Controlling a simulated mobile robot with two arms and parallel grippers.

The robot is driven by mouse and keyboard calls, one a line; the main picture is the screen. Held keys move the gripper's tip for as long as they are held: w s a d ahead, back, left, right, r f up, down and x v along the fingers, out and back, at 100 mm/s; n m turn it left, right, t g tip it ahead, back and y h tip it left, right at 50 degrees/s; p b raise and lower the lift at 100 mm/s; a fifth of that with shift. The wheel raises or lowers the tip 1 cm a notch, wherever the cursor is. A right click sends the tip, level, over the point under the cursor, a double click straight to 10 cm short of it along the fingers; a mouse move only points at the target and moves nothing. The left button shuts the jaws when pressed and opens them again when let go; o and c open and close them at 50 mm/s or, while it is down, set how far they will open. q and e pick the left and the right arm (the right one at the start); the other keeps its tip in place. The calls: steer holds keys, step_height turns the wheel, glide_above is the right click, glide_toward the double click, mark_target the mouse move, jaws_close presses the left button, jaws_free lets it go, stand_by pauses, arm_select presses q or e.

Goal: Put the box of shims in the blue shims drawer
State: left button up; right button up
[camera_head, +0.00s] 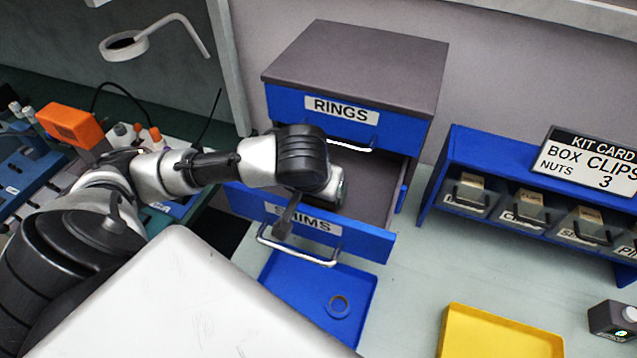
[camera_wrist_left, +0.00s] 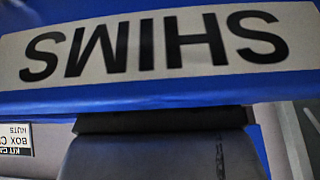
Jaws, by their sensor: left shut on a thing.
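The blue shims drawer (camera_head: 358,236) is the lower drawer of the cabinet and stands pulled out, its label facing front. Its metal handle (camera_head: 303,254) runs along the front. My left gripper (camera_head: 279,231) is at the left part of this handle and appears shut on it; the arm hides part of the drawer's inside. The visible right part of the drawer floor looks bare. In the left wrist view the shims label (camera_wrist_left: 150,45) fills the top upside down, with dark gripper parts below. I cannot make out a box of shims. My right gripper is not in view.
The rings drawer (camera_head: 292,103) above is shut. A blue tray (camera_head: 287,283) with a ring (camera_head: 338,305) lies below the open drawer. A yellow tray (camera_head: 500,335), a dark bottle (camera_head: 613,318) and a blue bin rack (camera_head: 452,160) stand to the right.

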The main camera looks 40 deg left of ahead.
arm_select(q)
steer(key=o, duration=0.9)
steer(key=shift+f, duration=0.1)
steer(key=shift+c, duration=0.2)
steer(key=p+v, duration=0.5)
steer(key=v, duration=0.7)
steer(key=shift+s, duration=0.15)
steer(key=shift+d, duration=0.1)
